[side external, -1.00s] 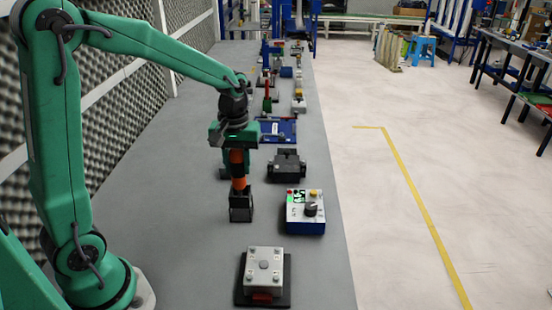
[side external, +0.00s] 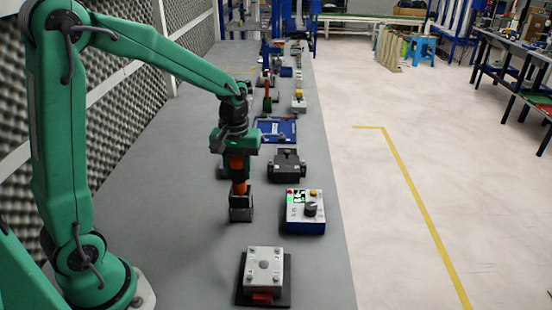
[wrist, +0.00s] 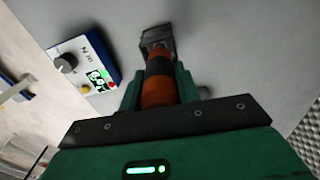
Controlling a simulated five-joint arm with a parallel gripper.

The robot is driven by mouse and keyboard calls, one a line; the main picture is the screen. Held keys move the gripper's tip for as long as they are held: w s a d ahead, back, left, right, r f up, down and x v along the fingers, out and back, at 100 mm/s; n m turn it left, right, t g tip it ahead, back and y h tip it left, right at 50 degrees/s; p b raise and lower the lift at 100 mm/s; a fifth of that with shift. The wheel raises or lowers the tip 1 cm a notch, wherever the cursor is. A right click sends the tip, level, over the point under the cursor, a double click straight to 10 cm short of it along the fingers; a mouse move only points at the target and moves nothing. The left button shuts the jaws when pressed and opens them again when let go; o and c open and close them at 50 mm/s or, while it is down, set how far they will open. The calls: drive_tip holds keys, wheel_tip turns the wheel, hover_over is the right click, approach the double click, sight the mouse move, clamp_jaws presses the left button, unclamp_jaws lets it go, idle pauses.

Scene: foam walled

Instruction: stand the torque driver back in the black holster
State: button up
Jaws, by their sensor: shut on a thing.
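The torque driver (side external: 238,186), orange with a black band, is upright in the side view. My gripper (side external: 236,155) is shut on its upper part. The black holster (side external: 241,210) stands on the grey bench directly below, and the driver's lower end meets its top. In the wrist view the driver (wrist: 160,68) lies between the fingers of my gripper (wrist: 160,84) and points at the holster (wrist: 153,36). The driver's tip is hidden, so I cannot tell how deep it sits.
A white-and-blue control box (side external: 305,212) with a dark knob stands just right of the holster. A grey metal box (side external: 264,266) on a dark plate is nearer the camera. A black fixture (side external: 287,165) and blue tray (side external: 276,130) are farther back. The bench left of the holster is clear.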

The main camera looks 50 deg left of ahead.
drive_tip(key=shift+f, duration=0.85)
drive_tip(key=o, duration=1.1)
drive_tip(key=shift+r, duration=0.1)
drive_tip(key=shift+r, duration=3.75)
